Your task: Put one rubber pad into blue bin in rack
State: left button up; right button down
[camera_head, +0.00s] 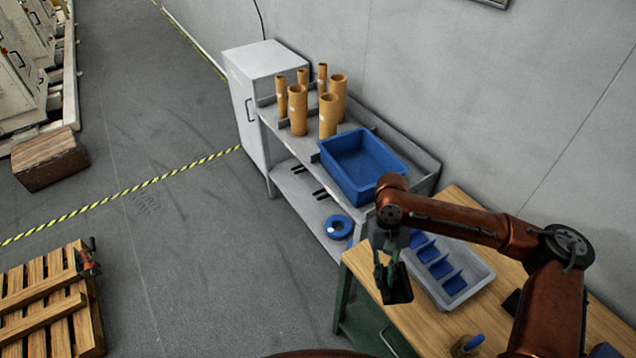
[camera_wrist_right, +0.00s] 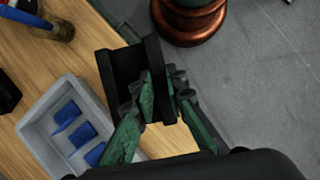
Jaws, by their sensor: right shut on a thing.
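My right gripper (camera_head: 386,268) is shut on a black rubber pad (camera_head: 399,288). It holds the pad tilted by the front left edge of the wooden table, left of the grey tray. In the right wrist view the green fingers (camera_wrist_right: 168,100) grip the dark pad (camera_wrist_right: 120,70); part of it is hidden behind them. The blue bin (camera_head: 358,168) stands on the top shelf of the grey rack (camera_head: 300,150), beyond my gripper. Its visible inside looks empty. Another dark piece (camera_head: 512,302) lies on the table, partly hidden by my arm. My left gripper is not in view.
The grey tray (camera_head: 478,287) with blue dividers sits on the wooden table (camera_head: 415,325). Several brown tubes (camera_head: 298,110) stand on the rack left of the bin. A blue ring (camera_head: 338,227) lies on the lower shelf. A brush-like item (camera_head: 467,344) is near the table front.

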aim_at(359, 175)
jog(key=u, duration=0.45)
jog(key=i, duration=0.7)
jog(key=u, duration=0.25)
